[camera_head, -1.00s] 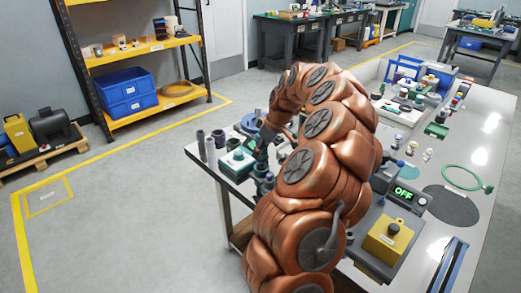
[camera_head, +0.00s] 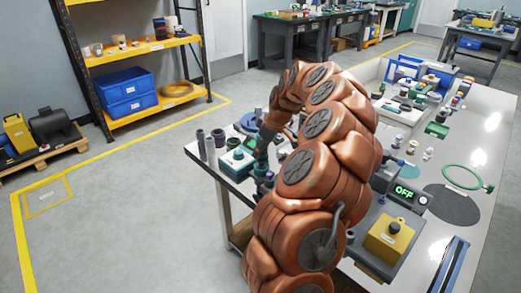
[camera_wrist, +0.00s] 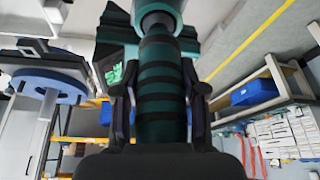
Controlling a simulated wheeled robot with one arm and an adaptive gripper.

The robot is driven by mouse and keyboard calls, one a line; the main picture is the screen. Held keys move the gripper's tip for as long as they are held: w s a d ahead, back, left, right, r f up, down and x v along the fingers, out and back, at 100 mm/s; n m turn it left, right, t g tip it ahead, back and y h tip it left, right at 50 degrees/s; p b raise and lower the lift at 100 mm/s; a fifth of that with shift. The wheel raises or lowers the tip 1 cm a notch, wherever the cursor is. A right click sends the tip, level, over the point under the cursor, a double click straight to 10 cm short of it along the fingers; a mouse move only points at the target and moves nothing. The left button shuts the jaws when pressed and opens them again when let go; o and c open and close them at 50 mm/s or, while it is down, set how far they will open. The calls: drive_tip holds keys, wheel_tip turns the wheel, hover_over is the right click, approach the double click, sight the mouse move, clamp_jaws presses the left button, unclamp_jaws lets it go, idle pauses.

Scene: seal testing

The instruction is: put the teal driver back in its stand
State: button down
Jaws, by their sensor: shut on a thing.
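The teal driver (camera_wrist: 160,92), with dark bands around its grip, fills the middle of the wrist view. My gripper (camera_wrist: 160,105) is shut on it, one finger on each side. A teal block (camera_head: 237,160) with a light label stands just left of the gripper. I cannot tell whether this is the driver's stand. The driver's tip is not clear in either view.
Several grey cylinders (camera_head: 210,146) stand at the bench's left edge. Right of my arm are a box reading OFF (camera_head: 404,193), a yellow block (camera_head: 390,240), a dark round mat (camera_head: 452,204) and a green ring (camera_head: 462,178). The bench's right side has bare room.

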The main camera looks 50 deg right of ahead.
idle(0.5)
drive_tip(key=c, duration=0.6)
unclamp_jaws()
drive_tip(key=shift+o, duration=0.2)
drive_tip(key=shift+r+p, duration=0.9)
drive_tip(key=shift+r, duration=3.6)
drive_tip(key=shift+a, duration=0.1)
